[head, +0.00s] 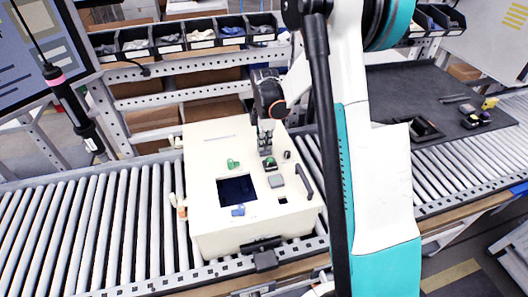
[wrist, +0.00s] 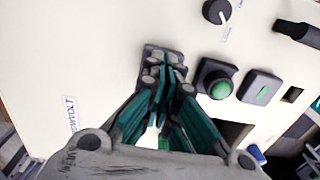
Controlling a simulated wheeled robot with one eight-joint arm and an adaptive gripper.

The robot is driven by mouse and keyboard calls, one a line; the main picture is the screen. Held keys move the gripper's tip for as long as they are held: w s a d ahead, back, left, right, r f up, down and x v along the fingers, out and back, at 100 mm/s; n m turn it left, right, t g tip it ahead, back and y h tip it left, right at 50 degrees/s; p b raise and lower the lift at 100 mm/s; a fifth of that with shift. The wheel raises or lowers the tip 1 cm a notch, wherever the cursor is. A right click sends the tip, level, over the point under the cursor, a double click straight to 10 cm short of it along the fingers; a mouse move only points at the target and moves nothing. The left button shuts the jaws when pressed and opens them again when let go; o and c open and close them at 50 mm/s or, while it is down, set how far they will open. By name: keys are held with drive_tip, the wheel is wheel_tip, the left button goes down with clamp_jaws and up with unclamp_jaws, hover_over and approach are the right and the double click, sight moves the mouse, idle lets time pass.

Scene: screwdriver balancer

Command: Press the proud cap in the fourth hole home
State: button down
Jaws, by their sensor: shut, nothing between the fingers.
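The white box (head: 205,215) has a row of fittings on its top. In the wrist view, my gripper (wrist: 165,76) is shut and empty, its tips over a dark grey square fitting (wrist: 150,52) and hiding most of it. Whether they touch it, I cannot tell. Beside it are a black square fitting with a round green button (wrist: 218,84), a grey square cap with a green mark (wrist: 260,88), and a small dark square hole (wrist: 292,95). In the head view, my gripper (head: 266,130) points down at the row's far end. Which cap is proud is unclear.
A large dark square opening (head: 237,190) lies beside the row, with a green piece (head: 233,163) and a blue piece (head: 238,211) near it. A black bar handle (head: 304,181) and a knob (wrist: 217,12) flank the row. Roller conveyor (head: 90,225) surrounds the box.

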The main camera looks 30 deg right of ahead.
idle(0.4)
drive_tip(key=shift+r+p, duration=1.35)
drive_tip(key=shift+r, duration=1.1)
